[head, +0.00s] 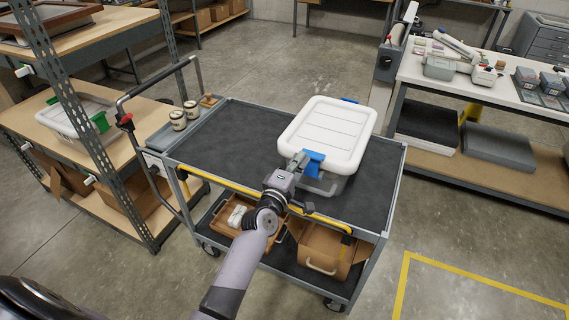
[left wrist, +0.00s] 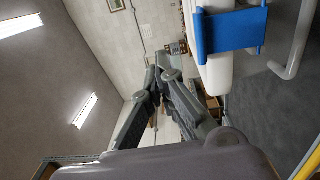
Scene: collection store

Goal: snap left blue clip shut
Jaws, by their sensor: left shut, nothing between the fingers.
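A storage box with a white lid (head: 328,128) and grey body (head: 324,186) stands on the cart. A blue clip (head: 314,163) sits at the lid's near edge. It also shows in the left wrist view (left wrist: 232,30), lying across the white rim; I cannot tell whether it is fully latched. My left gripper (head: 298,160) is shut and empty, just left of this clip; in the left wrist view its fingers (left wrist: 160,72) are together beside the rim. Contact with the clip is unclear. Another blue clip (head: 349,100) shows partly at the far edge. My right gripper is out of view.
The cart's dark top (head: 230,150) is clear left of the box. Shelving stands at left, a white bench at right.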

